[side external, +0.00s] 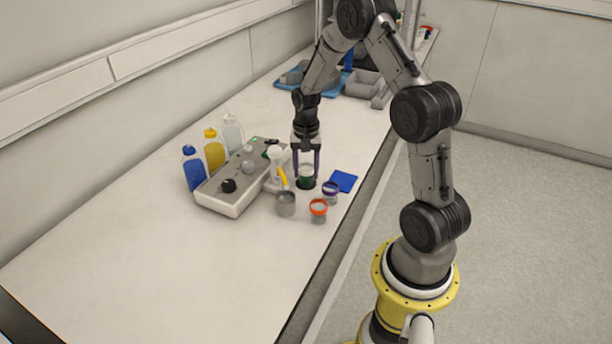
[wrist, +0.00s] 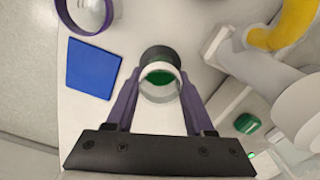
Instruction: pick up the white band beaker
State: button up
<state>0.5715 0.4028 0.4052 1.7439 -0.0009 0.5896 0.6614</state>
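The white band beaker (side external: 306,171) is a small clear cup with a pale rim. It stands upright on the bench, with dark green at its lower part. In the wrist view, its white ring (wrist: 160,95) shows green inside and a dark base beyond. My gripper (side external: 306,172) points down over it, with one purple finger on each side. In the wrist view, the fingers (wrist: 160,82) are spread around the beaker, close to its walls. A narrow gap seems to show, and contact is not clear.
A purple-rimmed beaker (side external: 330,191), an orange-rimmed beaker (side external: 319,211) and a grey cup (side external: 285,204) stand close by. A blue square (side external: 343,181) lies to the right. A grey reactor unit (side external: 232,201) with a white, yellow-marked part is left. Bottles (side external: 214,152) stand behind it. The front-left bench is clear.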

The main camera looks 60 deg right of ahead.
grip_shut()
jog(key=shift+r, duration=0.15)
